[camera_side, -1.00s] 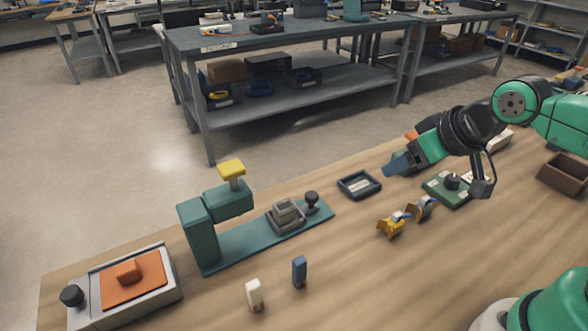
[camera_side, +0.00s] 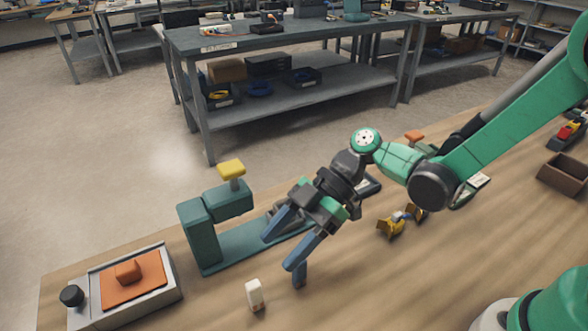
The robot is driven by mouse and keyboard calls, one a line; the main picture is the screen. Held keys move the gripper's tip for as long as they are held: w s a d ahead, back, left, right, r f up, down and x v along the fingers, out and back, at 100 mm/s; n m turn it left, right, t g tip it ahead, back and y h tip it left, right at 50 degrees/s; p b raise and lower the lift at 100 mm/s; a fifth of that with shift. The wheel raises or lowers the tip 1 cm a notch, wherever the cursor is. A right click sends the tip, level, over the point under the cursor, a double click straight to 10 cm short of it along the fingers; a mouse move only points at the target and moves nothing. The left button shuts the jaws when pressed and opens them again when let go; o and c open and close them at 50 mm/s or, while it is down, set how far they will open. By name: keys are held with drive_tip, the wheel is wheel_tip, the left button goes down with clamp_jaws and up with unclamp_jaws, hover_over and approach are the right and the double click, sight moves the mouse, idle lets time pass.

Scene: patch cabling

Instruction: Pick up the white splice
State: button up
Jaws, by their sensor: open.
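The white splice (camera_side: 255,294) stands upright on the wooden table near its front left part. A blue splice (camera_side: 299,276) stands just right of it, its upper part hidden behind a finger. My gripper (camera_side: 278,254) is open, with its two blue fingers spread apart and pointing down to the left. It is above and to the right of the white splice, apart from it. Nothing is seen between the fingers.
A green press (camera_side: 203,235) with a yellow knob stands behind the splices. A grey box with an orange pad (camera_side: 148,285) is at the left. Yellow clips (camera_side: 391,226) lie to the right, and a brown bin (camera_side: 564,176) stands far right. Table in front of the clips is clear.

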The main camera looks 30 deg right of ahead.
sight(256, 281)
drive_tip(key=shift+s+a+f+n+g+y, duration=0.35)
drive_tip(key=shift+a+n+g, duration=0.2)
drive_tip(key=shift+n, duration=0.35)
drive_tip(key=shift+s+a+f, duration=0.1)
drive_tip(key=shift+a+f, duration=0.15)
drive_tip(key=shift+a, duration=0.1)
drive_tip(key=x, duration=0.5)
drive_tip(key=shift+d, duration=0.1)
clamp_jaws()
